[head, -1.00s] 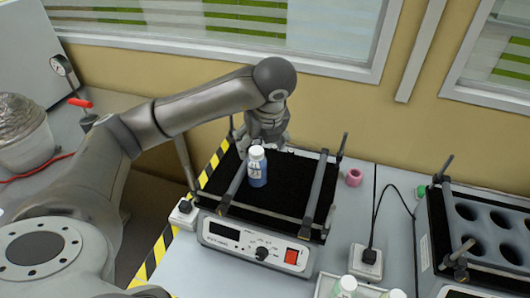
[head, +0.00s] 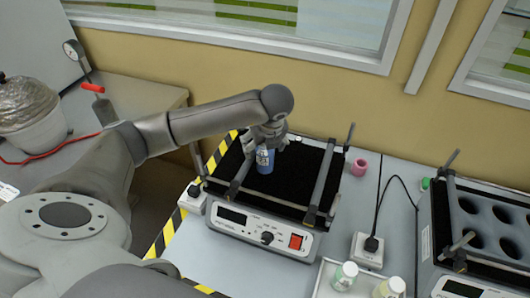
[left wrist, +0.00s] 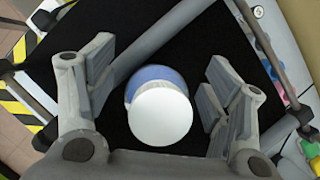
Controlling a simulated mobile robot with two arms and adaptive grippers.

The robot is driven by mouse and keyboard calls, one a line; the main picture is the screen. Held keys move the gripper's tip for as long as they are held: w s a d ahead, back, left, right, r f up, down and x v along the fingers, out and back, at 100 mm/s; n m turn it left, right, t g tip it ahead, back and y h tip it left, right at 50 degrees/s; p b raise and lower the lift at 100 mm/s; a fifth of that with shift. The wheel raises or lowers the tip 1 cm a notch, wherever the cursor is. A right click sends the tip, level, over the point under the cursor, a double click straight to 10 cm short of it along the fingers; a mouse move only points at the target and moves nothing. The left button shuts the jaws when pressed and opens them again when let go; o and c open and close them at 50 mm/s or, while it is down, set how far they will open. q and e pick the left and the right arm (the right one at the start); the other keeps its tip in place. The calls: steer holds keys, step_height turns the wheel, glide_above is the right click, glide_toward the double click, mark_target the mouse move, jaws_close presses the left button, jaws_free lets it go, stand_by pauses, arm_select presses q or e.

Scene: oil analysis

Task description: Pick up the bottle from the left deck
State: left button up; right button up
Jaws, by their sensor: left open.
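The bottle (head: 265,160) is blue with a white label and stands on the black deck of the shaker (head: 300,185). In the left wrist view its round white cap (left wrist: 160,117) faces the camera, with some blue body showing behind it. My left gripper (head: 264,137) is over the bottle's top and hides the cap in the head view. In the left wrist view the left gripper (left wrist: 155,95) is open, with one finger on each side of the bottle and a gap on both sides. My right gripper is not in view.
Metal bars (head: 320,178) cross above the deck. A pink ring (head: 359,167) lies to its right. A second device with round holes (head: 480,225) stands at the right, and two capped bottles (head: 345,276) stand in a tray at the front.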

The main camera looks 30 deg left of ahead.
arm_select(q)
steer(key=shift+f, duration=0.15)
steer(key=c, duration=1.2)
steer(key=shift+w, duration=0.1)
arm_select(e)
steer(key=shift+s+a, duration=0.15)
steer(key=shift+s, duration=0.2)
